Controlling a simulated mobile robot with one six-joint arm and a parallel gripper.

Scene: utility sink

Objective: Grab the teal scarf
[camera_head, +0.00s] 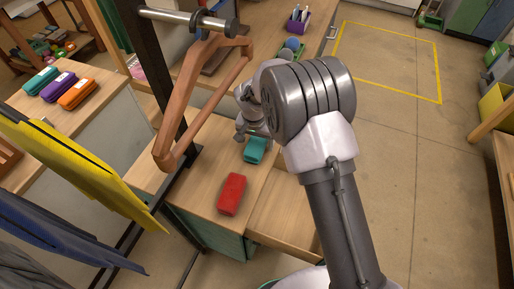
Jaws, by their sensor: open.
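A small folded teal bundle (255,150), which looks like the teal scarf, lies on the wooden worktop (205,190). My gripper (245,135) is open, just behind and above the bundle's left end. Its fingers are small and partly hidden by my wrist, so I cannot tell whether they touch the bundle. Another teal folded item (41,80) lies on the left counter beside a purple one (58,86) and an orange one (77,95).
A red folded bundle (232,194) lies on the worktop in front of the teal one. A wooden hanger (203,105) hangs from a dark rack at left, near my gripper. Yellow cloth (85,175) hangs at lower left. Open floor (400,150) lies to the right.

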